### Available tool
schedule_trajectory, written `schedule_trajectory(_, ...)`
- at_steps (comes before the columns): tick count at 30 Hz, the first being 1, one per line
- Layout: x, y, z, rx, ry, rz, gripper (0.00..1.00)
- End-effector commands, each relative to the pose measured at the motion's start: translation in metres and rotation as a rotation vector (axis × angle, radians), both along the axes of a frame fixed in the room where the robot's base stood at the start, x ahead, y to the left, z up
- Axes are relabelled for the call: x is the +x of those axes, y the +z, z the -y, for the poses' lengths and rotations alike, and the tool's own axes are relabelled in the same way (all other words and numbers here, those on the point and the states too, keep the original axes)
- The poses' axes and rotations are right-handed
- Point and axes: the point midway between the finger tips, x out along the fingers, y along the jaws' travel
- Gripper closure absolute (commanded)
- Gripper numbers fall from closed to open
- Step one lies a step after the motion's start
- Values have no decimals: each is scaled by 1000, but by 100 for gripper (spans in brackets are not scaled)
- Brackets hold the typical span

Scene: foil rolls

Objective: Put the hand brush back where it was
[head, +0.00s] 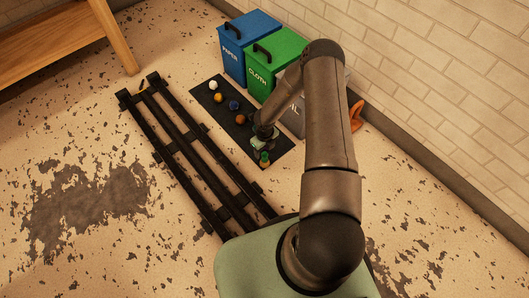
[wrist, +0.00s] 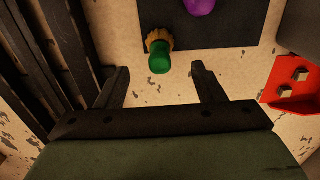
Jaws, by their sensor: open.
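A small green thing with a tan, bristly-looking end (wrist: 160,50) lies at the edge of a dark mat; I cannot tell for sure if it is the hand brush. It also shows in the head view (head: 264,160), just below my gripper in the picture. My gripper (wrist: 160,80) is open and empty. Its two fingers stand apart, with the green end showing between and a little beyond their tips. In the head view, my arm hides part of the mat and the fingers are not clear.
The dark mat (head: 205,92) holds several small coloured balls or rolls. A purple one (wrist: 200,5) shows in the wrist view. Blue (head: 232,62) and green (head: 262,82) bins stand by the wall. A black rail (head: 190,150) runs left. A red tray-like thing (wrist: 280,97) lies right.

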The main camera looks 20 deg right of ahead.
Motion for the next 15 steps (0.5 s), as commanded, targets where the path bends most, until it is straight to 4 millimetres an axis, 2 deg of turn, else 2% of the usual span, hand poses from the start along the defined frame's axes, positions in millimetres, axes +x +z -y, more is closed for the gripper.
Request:
schedule_trajectory(1, 0, 14, 0, 0, 0, 0, 38)
schedule_trajectory(8, 0, 37, 0, 0, 4, 2, 38)
schedule_trajectory(11, 12, 55, 1, -8, 73, 49, 38)
schedule_trajectory(14, 37, 97, -2, -29, 264, 163, 38)
schedule_trajectory(15, 49, 121, -7, -36, 377, 222, 38)
